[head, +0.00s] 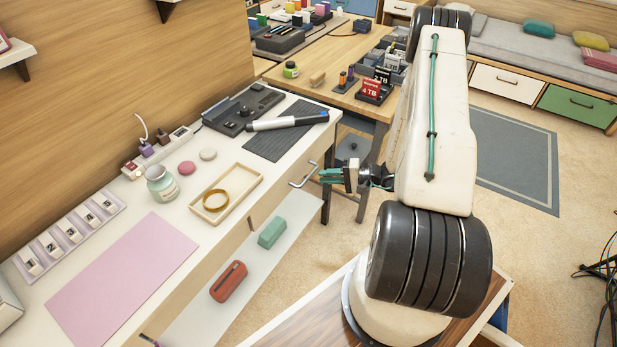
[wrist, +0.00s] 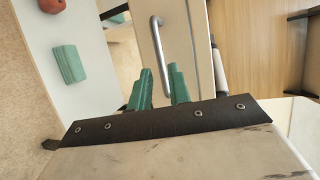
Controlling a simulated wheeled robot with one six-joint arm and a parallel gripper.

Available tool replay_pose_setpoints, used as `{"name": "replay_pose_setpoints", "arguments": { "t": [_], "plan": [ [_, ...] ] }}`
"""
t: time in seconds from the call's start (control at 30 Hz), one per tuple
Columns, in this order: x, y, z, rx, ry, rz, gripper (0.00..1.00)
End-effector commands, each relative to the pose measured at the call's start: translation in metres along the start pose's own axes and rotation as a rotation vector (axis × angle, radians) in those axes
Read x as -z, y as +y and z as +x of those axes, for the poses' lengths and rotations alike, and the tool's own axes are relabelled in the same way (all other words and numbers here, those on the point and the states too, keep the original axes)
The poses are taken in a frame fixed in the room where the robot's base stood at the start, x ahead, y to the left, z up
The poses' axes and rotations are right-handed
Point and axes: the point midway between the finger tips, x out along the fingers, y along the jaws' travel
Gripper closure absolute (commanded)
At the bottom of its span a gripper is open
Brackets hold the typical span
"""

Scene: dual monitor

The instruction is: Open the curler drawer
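The drawer front (head: 286,199) below the dark mat that holds the curler-like wand (head: 287,121) is light wood with a silver bar handle (head: 303,174). The drawer looks shut, flush with the desk front. In the wrist view, the handle (wrist: 160,55) stands upright on the pale drawer front (wrist: 178,25), just beyond the fingertips and roughly in line with the gap between them. My gripper (head: 322,176) has green fingers and is just right of the handle in the head view. In the wrist view, the gripper (wrist: 160,72) is open and empty, and no contact shows.
A tray (head: 250,190), jar (head: 161,184) and pink mat (head: 122,278) lie on the desk (head: 190,215). A wooden table (head: 345,100) stands beyond. Carpet lies right of my arm.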

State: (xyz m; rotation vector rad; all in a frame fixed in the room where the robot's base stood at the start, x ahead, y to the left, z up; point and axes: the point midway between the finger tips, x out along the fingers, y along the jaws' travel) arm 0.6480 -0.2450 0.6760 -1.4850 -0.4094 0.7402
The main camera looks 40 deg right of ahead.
Motion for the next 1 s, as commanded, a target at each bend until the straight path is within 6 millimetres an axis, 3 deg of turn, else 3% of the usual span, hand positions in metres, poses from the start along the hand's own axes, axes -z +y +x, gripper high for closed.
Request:
{"name": "replay_pose_setpoints", "arguments": {
  "t": [0.2,0.4,0.73,0.8,1.0],
  "plan": [
    [-0.001,0.000,0.037,-0.001,-0.005,0.001,0.81],
    [-0.001,-0.001,0.059,-0.001,-0.004,0.000,0.81],
    [-0.001,-0.001,0.064,-0.001,-0.003,0.000,0.81],
    [-0.001,-0.001,0.064,-0.001,-0.003,0.000,0.98],
    [-0.001,-0.001,0.063,-0.001,-0.004,0.001,1.00]
  ]
}}
